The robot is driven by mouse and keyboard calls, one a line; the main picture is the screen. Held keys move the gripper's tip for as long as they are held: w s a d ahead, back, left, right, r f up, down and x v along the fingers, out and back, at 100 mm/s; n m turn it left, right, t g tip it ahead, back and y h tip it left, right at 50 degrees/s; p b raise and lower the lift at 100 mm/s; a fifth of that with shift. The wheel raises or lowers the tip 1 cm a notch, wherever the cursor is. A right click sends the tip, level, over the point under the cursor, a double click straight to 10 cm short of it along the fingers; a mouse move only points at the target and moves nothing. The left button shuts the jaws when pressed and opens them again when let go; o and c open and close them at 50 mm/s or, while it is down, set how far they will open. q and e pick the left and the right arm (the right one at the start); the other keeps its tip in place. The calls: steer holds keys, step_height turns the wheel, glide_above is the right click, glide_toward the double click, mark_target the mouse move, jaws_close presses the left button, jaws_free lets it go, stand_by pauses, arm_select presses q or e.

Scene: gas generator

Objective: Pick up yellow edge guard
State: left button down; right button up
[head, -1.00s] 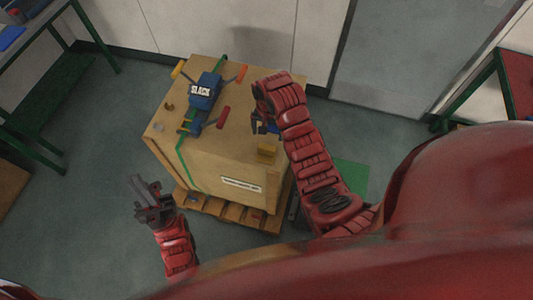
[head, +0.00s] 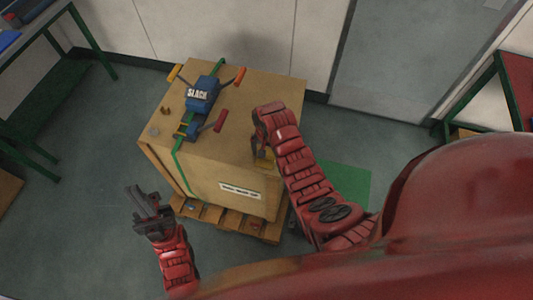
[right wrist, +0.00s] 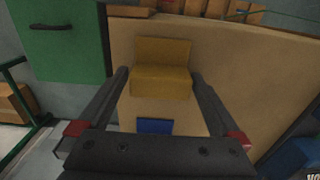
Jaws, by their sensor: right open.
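The yellow edge guard (right wrist: 162,68) is an L-shaped block on the top edge of the wooden crate (head: 250,85). In the head view the guard (head: 264,160) is partly hidden by my right gripper (head: 260,146), which is right over it. In the right wrist view my right gripper (right wrist: 160,78) is open, with one finger on each side of the guard and gaps showing. Whether its fingers touch the guard cannot be seen. My left gripper (head: 134,190) is to the left of the crate, away from the guard; its opening is unclear.
A blue tool marked SLACK (head: 202,94) sits on the crate top with a green strap (head: 180,165). The crate stands on a wooden pallet (head: 232,218). A green-legged table (head: 50,90) is at the left.

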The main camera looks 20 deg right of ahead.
steer(key=shift+f, duration=0.15)
steer(key=c, duration=1.1)
